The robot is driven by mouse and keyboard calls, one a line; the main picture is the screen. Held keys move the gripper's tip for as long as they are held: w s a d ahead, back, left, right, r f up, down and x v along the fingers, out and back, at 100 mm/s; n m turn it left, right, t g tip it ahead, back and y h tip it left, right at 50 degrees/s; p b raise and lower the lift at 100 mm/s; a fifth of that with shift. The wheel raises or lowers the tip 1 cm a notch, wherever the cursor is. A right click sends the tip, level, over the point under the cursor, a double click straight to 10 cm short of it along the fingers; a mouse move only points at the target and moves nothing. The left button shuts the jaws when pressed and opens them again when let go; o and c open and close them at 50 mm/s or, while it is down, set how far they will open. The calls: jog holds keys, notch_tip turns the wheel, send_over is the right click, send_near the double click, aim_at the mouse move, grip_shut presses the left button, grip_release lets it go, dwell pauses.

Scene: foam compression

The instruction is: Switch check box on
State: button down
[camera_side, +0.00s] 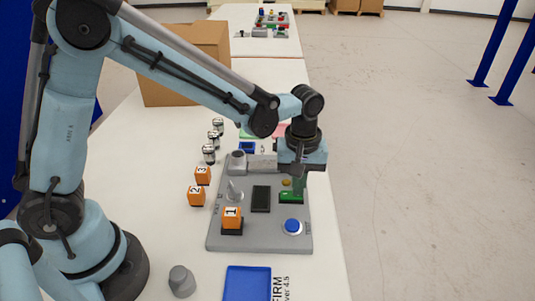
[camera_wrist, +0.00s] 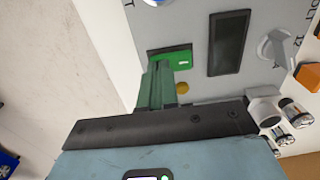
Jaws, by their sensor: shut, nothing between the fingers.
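The check box (camera_side: 258,242) is a flat grey panel on the white table. It carries a green switch (camera_side: 291,197) in a dark recess, a small yellow round light (camera_side: 286,183), and a black display (camera_side: 261,199). My gripper (camera_side: 298,188) is shut and empty, low over the panel's right side by the green switch. In the wrist view its green fingers (camera_wrist: 156,72) point at the green switch (camera_wrist: 181,60) and hide part of it. I cannot tell whether they touch it. The yellow light (camera_wrist: 182,88) is unlit-looking beside the fingers.
A blue button (camera_side: 292,226) and an orange cube marked 1 (camera_side: 232,217) sit at the panel's near end. A grey knob (camera_side: 234,190) is on its left. Orange cubes (camera_side: 197,195) and several small cylinders (camera_side: 209,153) stand left of the box. A blue tray (camera_side: 248,284) lies in front.

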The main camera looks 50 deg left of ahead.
jog(key=shift+f, duration=0.2)
dwell(0.3)
jog(key=shift+s+a+r, duration=0.3)
jog(key=shift+s+a, duration=0.2)
jog(key=shift+r, duration=0.1)
dwell(0.3)
notch_tip(320, 180, up, 14)
jog(key=w+d, duration=0.1)
jog(key=shift+w+d, duration=0.25)
jog(key=shift+d, duration=0.05)
dwell(0.4)
